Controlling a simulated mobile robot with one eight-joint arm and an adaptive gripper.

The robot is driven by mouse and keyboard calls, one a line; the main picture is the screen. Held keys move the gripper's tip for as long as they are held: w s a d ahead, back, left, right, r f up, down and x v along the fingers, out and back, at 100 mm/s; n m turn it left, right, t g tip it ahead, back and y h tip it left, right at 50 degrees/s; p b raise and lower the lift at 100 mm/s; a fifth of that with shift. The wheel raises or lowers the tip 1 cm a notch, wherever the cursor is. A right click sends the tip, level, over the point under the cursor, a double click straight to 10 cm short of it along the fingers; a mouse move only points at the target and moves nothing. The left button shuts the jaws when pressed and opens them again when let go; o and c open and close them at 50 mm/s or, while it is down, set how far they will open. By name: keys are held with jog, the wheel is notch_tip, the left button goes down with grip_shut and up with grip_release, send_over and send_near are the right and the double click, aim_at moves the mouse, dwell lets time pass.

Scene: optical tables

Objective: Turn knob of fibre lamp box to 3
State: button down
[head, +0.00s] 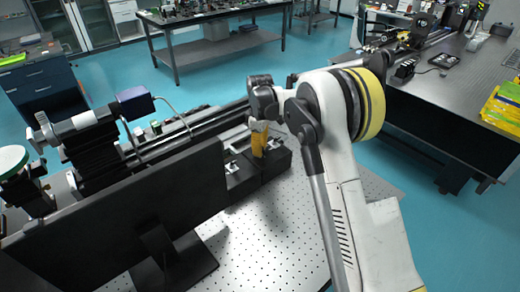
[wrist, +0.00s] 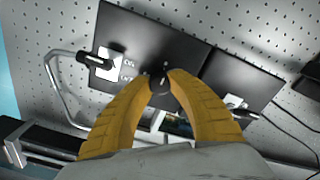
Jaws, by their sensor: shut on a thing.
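The fibre lamp box (wrist: 140,35) is a dark box, seen from above in the wrist view. Its round black knob (wrist: 158,86) has a small pale mark and sits between my yellow fingertips. My gripper (wrist: 160,82) is shut on the knob, one finger on each side. The digits around the knob are too small or hidden to read. A white panel with lettering (wrist: 108,67) is on the box's left part. In the head view, my gripper (head: 259,141) points down at the dark boxes (head: 243,178), and the knob is hidden there.
A second dark box (wrist: 240,80) stands right beside the lamp box. A bent metal light guide (wrist: 57,90) plugs in at the left. Cables (wrist: 290,130) run at the right. A black monitor (head: 120,215) stands close by on the perforated table (head: 275,240).

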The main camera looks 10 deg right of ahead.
jog(key=m, duration=1.3)
jog(key=shift+b, duration=0.35)
jog(key=m, duration=0.6)
jog(key=shift+m, duration=0.4)
jog(key=m, duration=0.6)
jog(key=shift+m, duration=0.3)
jog(key=c, duration=1.2)
grip_release()
jog(key=shift+d, duration=0.1)
